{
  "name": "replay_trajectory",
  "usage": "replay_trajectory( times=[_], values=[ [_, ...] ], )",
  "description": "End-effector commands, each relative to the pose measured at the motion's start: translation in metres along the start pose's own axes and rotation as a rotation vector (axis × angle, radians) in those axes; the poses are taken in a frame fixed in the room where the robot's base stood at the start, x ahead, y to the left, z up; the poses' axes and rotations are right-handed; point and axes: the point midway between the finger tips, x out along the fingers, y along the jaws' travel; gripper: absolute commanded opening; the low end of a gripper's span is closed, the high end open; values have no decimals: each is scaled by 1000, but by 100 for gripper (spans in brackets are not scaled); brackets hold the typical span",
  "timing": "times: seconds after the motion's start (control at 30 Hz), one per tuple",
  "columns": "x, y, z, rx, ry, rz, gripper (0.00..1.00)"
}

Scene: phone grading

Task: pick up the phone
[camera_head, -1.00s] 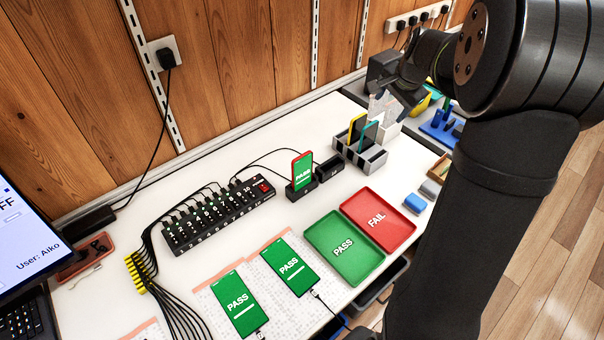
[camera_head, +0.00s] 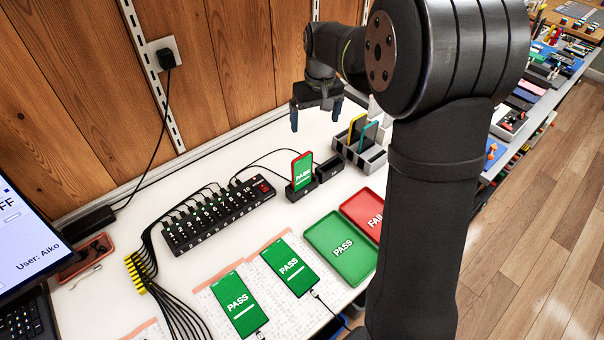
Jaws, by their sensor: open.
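A phone in a red case (camera_head: 302,171) stands upright in a black dock, its green screen reading PASS. Two more phones lie flat on paper mats at the front, the left phone (camera_head: 237,303) and the right phone (camera_head: 289,266), both with green PASS screens and cables at their lower ends. My gripper (camera_head: 316,121) is open and empty, fingers pointing down, above the back of the table. In the picture it is above the docked phone and slightly right of it, clearly apart from it.
A green PASS tray (camera_head: 340,267) and a red FAIL tray (camera_head: 372,196), partly hidden by my arm, lie to the right. A striped rack (camera_head: 364,158) holds slim upright items behind them. A black multi-port hub (camera_head: 218,213) with cables is left of the dock (camera_head: 303,193).

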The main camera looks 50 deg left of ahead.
Motion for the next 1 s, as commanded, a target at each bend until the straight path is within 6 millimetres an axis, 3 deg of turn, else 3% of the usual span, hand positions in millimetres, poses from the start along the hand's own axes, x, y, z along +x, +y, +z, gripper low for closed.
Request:
replay_trajectory(
  times=[0.1, 0.23, 0.37, 0.8, 1.0],
  values=[
    [2, -29, -1, -191, -48, 4, 93],
    [3, -42, 1, -290, -75, 6, 93],
    [17, -44, 2, -308, -82, 5, 93],
    [107, -41, 9, -303, -81, 5, 93],
    [124, -40, 10, -303, -79, 6, 93]
  ],
)
